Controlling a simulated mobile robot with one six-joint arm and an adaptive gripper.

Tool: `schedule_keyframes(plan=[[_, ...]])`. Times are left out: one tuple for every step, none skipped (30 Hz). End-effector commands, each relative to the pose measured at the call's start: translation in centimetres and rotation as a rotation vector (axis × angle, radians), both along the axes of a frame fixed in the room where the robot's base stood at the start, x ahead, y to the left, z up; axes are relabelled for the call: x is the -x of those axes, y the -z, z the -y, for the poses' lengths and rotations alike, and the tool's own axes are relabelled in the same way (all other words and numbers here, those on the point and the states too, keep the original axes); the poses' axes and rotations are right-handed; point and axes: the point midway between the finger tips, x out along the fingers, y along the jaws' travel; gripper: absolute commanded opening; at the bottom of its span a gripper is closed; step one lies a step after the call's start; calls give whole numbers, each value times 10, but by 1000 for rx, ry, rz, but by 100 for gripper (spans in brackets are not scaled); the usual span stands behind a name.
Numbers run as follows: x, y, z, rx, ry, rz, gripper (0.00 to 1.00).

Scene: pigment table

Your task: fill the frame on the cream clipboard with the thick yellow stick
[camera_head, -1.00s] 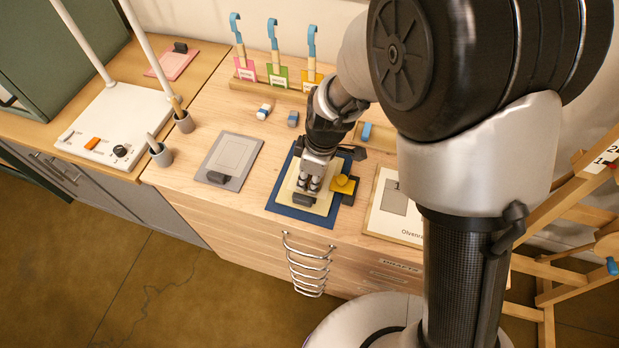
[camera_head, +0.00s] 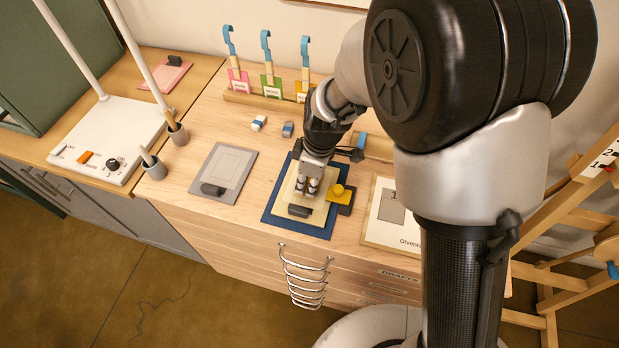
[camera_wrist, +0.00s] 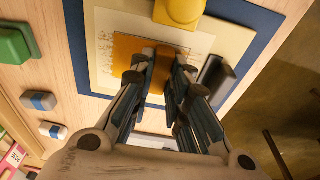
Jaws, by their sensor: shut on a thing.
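The cream clipboard (camera_head: 323,213) lies on a dark blue mat (camera_head: 277,214) with its dark clip (camera_head: 299,211) on the near side. It also shows in the wrist view (camera_wrist: 240,38). My gripper (camera_head: 308,186) points down over the middle of the clipboard. In the wrist view my gripper's fingers (camera_wrist: 165,78) are over an orange-yellow patch (camera_wrist: 125,47) on the paper, with pale, rough texture around it. The fingers hide part of the patch.
A yellow knobbed block (camera_head: 340,192) on a dark pad stands close right of the gripper. A grey clipboard (camera_head: 223,172) lies to the left, a framed sheet (camera_head: 382,228) to the right. Two small erasers (camera_head: 259,123) (camera_head: 287,129) and a tag rack (camera_head: 245,99) stand behind.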

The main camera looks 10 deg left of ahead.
Motion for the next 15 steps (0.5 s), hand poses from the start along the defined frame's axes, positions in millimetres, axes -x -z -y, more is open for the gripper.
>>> schedule_keyframes(plan=[[5,2,0,2,-2,-4,0],[8,3,0,2,-2,-4,0],[11,3,0,2,-2,-4,0],[12,3,0,2,-2,-4,0],[15,3,0,2,-2,-4,0],[17,3,-1,3,-2,-5,0],[20,4,-1,3,-2,-6,0],[21,4,-1,3,-2,-6,0],[23,4,-1,3,-2,-7,0],[24,4,-1,3,-1,-7,0],[25,4,-1,3,-1,-8,0],[26,4,-1,4,-1,-8,0],[26,4,-1,4,-1,-9,0],[27,4,-1,4,-1,-9,0],[26,3,-1,4,-1,-8,0]])
